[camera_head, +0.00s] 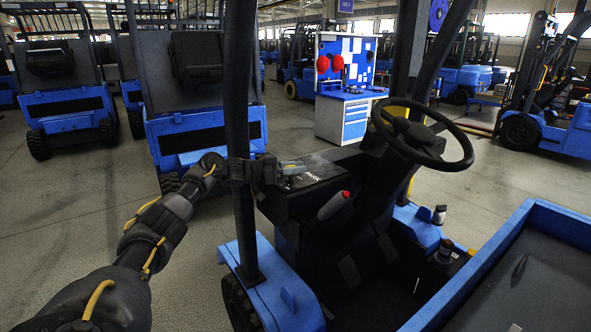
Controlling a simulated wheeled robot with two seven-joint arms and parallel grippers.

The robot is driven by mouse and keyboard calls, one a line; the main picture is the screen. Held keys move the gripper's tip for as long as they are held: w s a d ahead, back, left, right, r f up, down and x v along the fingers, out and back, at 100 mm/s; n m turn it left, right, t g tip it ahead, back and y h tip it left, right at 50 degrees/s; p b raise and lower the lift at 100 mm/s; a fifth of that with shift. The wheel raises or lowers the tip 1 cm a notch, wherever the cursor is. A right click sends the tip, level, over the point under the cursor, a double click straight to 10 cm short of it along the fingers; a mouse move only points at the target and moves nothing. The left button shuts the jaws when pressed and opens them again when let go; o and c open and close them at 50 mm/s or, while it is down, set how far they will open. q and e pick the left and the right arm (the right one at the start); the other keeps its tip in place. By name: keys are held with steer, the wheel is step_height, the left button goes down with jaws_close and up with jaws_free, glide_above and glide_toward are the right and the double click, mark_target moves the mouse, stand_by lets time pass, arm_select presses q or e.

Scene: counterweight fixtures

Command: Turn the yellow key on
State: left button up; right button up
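My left gripper (268,172) is at the left edge of the dark dashboard (318,178) of a blue vehicle, just behind a black upright post (243,120). My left arm reaches it from the lower left. The fingers are small and dark, so I cannot tell whether they are open or shut. A small greyish piece (291,169) sits on the dashboard right by the fingertips. I cannot make out a yellow key for certain; it may be hidden by the gripper or too small to see. My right gripper is not in view.
A black steering wheel (422,135) stands right of the dashboard. A grey bottle-like thing with a red top (334,205) is below it. A blue-edged bed (520,215) fills the lower right. Blue forklifts and a tool cabinet (345,117) stand behind. Grey floor is free at left.

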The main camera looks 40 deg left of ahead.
arm_select(q)
steer(key=shift+o, duration=1)
steer(key=shift+s+a+f, duration=0.1)
steer(key=shift+a, duration=0.05)
steer(key=b+v, duration=0.4)
steer(key=v, duration=0.6)
steer(key=shift+s, duration=0.2)
steer(key=shift+a, duration=0.15)
